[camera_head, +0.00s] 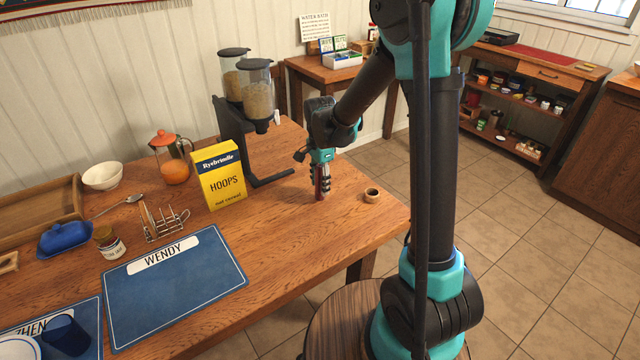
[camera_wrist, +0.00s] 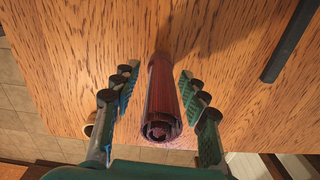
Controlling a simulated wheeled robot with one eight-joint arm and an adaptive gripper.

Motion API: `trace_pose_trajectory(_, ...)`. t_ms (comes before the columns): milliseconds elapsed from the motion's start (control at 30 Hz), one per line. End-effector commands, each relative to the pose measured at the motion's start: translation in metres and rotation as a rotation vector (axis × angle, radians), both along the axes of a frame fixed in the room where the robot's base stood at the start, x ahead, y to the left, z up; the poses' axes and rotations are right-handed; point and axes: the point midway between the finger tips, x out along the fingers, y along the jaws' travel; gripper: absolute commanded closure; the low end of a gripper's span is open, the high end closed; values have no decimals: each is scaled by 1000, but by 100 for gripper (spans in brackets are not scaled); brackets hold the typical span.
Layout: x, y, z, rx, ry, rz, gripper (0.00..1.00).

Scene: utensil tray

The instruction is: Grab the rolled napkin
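The rolled napkin is a dark red cylinder that shows in the wrist view (camera_wrist: 162,95), its spiral end facing the camera. It appears to stand upright on the wooden table (camera_head: 285,215). In the head view only a reddish strip of the napkin (camera_head: 321,184) shows, mostly covered by the fingers. My gripper (camera_head: 322,185) points down over the table's right part. In the wrist view my gripper (camera_wrist: 157,78) is open, with one finger on each side of the napkin. A gap shows on the left; the right finger is closer, and contact there is unclear.
A small round wooden cup or ring (camera_head: 372,195) sits just right of the gripper, near the table edge. A yellow cereal box (camera_head: 220,175) and a cereal dispenser (camera_head: 257,95) stand to the left. A blue placemat (camera_head: 175,290) lies at the front left.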

Motion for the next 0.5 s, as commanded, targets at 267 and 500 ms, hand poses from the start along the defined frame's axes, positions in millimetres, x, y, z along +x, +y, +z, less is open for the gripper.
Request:
trace_pose_trajectory(267, 0, 0, 0, 0, 0, 0, 94)
trace_pose_trajectory(500, 0, 0, 0, 0, 0, 0, 99)
